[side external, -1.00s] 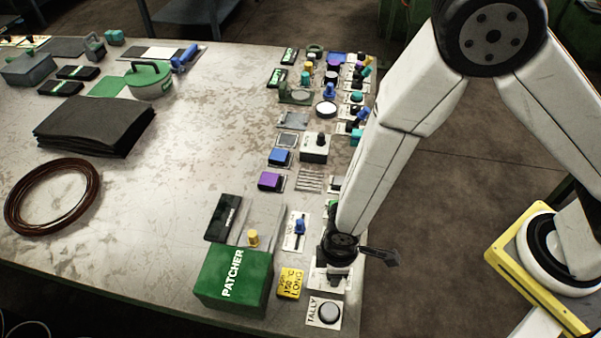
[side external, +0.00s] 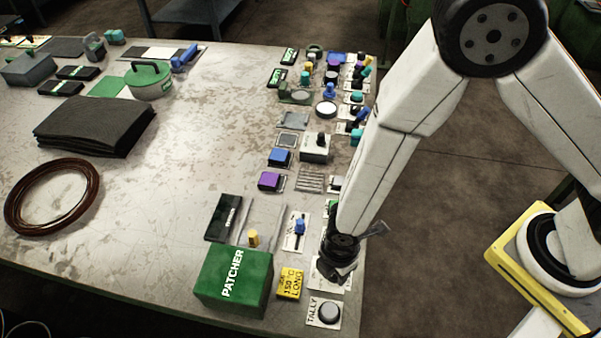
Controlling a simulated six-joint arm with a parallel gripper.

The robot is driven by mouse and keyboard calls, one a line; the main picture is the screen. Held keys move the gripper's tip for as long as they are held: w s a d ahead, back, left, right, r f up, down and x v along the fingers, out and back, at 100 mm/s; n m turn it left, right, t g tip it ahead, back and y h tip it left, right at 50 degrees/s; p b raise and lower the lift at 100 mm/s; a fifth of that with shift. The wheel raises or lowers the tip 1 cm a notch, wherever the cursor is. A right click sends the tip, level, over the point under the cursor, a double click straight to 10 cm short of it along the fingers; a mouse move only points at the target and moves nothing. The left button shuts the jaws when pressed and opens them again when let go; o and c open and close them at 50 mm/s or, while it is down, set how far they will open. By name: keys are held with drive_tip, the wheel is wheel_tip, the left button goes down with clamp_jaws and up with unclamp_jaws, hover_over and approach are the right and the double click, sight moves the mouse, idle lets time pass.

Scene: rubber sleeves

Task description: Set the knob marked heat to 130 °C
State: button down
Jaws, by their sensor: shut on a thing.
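My gripper (side external: 338,270) points down over a pale plate (side external: 322,280) near the right front edge of the table. It is shut on a knob, but my gripper covers the knob, so its pointer, scale and lettering cannot be read. A small yellow tag (side external: 291,284) beside the green box carries dark lettering that looks like 150 °C LONG.
The green PATCHER box (side external: 235,279) stands left of my gripper. A plate with a blue lever (side external: 299,228) lies close by, and the TALLY button (side external: 329,312) is just in front. Several controls crowd the right edge behind. The table's middle is clear.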

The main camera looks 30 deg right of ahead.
idle(0.3)
drive_tip(key=shift+c, duration=1)
unclamp_jaws()
drive_tip(key=shift+r, duration=0.15)
drive_tip(key=shift+r, duration=3.75)
drive_tip(key=shift+d, duration=0.1)
drive_tip(key=w+d+r+m+t, duration=0.1)
drive_tip(key=w+d+r+m, duration=0.1)
drive_tip(key=d+r+m, duration=0.4)
drive_tip(key=w+d+r+m+t, duration=0.1)
drive_tip(key=d+r+m, duration=0.5)
drive_tip(key=d+m, duration=0.6)
drive_tip(key=w+d, duration=0.1)
drive_tip(key=d, duration=0.4)
drive_tip(key=shift+m+t, duration=0.3)
